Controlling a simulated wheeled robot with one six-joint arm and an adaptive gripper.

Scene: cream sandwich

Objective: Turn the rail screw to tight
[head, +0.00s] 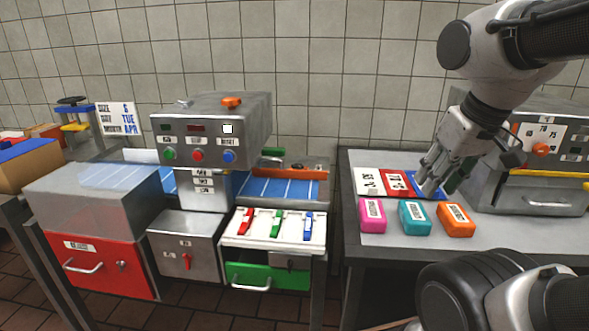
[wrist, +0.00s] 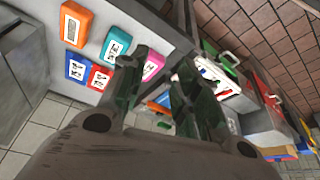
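My gripper (head: 432,178) hangs over the right-hand table, above the coloured cards and boxes. In the wrist view, its two dark fingers (wrist: 163,92) stand apart with nothing between them. A blue conveyor (head: 275,189) runs through the grey machine in the middle. A small dark knob (head: 297,167) sits on the orange rail at its back right edge; I cannot tell for sure that it is the rail screw, or how tight it is. My gripper is well to the right of it and apart from it.
Pink (head: 372,215), teal (head: 414,217) and orange (head: 455,219) boxes lie on the right table (head: 385,240). A grey machine (head: 530,185) stands at its right end. A white panel (head: 240,234) with coloured levers fronts the conveyor. The control box (head: 210,128) rises above the belt.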

